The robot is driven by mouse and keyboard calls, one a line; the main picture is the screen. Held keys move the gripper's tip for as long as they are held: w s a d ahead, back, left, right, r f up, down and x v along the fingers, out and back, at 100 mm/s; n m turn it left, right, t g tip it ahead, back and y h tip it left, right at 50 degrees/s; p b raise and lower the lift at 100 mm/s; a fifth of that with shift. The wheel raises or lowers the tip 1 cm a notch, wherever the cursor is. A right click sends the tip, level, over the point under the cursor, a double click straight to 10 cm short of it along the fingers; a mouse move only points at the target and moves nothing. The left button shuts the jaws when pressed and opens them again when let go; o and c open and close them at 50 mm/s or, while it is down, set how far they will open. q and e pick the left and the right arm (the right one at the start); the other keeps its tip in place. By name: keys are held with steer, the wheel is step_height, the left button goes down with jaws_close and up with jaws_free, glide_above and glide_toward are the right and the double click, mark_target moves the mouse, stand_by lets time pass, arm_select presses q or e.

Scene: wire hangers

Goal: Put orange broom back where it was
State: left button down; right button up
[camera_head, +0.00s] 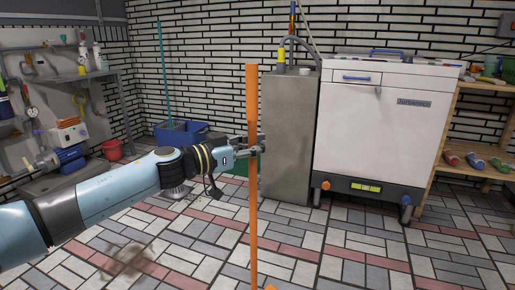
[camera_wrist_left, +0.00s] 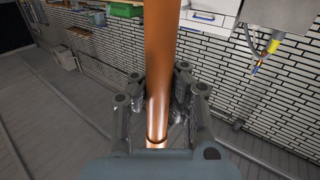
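The orange broom (camera_head: 252,200) stands upright in the head view, its long handle running from mid-wall height down to the floor at the bottom edge. A small orange part shows at the bottom edge; the rest of the head is out of frame. My left gripper (camera_head: 257,147) is shut around the handle at its upper middle. In the left wrist view, the handle (camera_wrist_left: 158,60) passes between both fingers of the left gripper (camera_wrist_left: 160,100). My right gripper is in neither view.
A grey metal cabinet (camera_head: 287,140) stands just behind the broom, with a white machine (camera_head: 375,130) on its right. Wooden shelves (camera_head: 480,137) line the right.

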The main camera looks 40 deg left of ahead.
arm_select(q)
steer(key=shift+r, duration=0.1)
steer(key=c, duration=1.5)
jaws_free()
steer(key=shift+f, duration=0.2)
steer(key=shift+s+r, duration=0.1)
steer(key=shift+r, duration=0.05)
